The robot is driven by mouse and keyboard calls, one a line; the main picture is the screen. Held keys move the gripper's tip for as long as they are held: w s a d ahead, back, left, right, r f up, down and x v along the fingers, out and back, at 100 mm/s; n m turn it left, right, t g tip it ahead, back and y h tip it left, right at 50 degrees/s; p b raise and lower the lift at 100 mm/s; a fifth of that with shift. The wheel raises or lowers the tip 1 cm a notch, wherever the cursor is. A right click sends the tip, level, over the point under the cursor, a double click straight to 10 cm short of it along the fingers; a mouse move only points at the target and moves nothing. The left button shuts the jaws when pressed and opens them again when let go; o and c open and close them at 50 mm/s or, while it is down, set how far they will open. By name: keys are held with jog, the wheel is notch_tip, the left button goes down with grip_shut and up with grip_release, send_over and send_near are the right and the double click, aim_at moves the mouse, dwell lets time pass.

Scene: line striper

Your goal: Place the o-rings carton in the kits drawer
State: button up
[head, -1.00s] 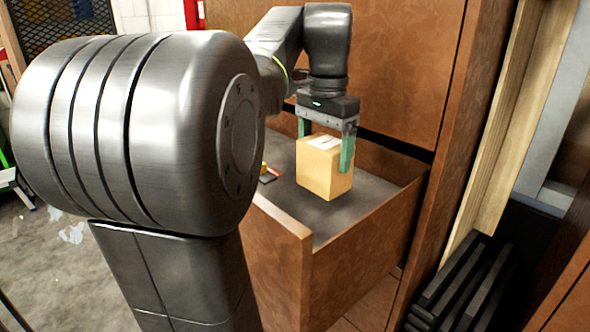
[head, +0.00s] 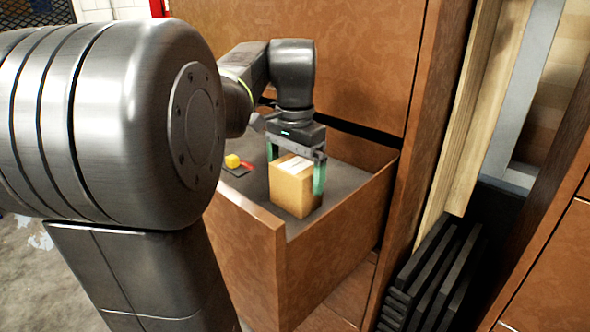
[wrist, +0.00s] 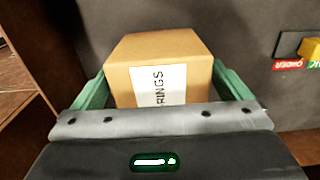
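The o-rings carton (head: 293,188) is a tan box with a white label on top. In the wrist view the carton (wrist: 157,62) shows part of its label, reading "RINGS". My gripper (head: 296,172) points down with its green fingers on opposite sides of the carton, shut on it. In the wrist view both fingers of my gripper (wrist: 160,85) lie against the carton's sides. The carton is inside the open kits drawer (head: 335,245), low over its dark floor; whether it touches the floor I cannot tell.
A small yellow block (head: 232,161) with red and dark cards lies on the drawer floor, left of the carton. The brown cabinet front (head: 340,60) rises behind the drawer. Stacked black slats (head: 435,275) and wooden boards stand to the right.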

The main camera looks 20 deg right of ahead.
jog(key=shift+r, duration=0.1)
notch_tip(320, 180, up, 12)
dwell(0.6)
jog(key=shift+r, duration=0.1)
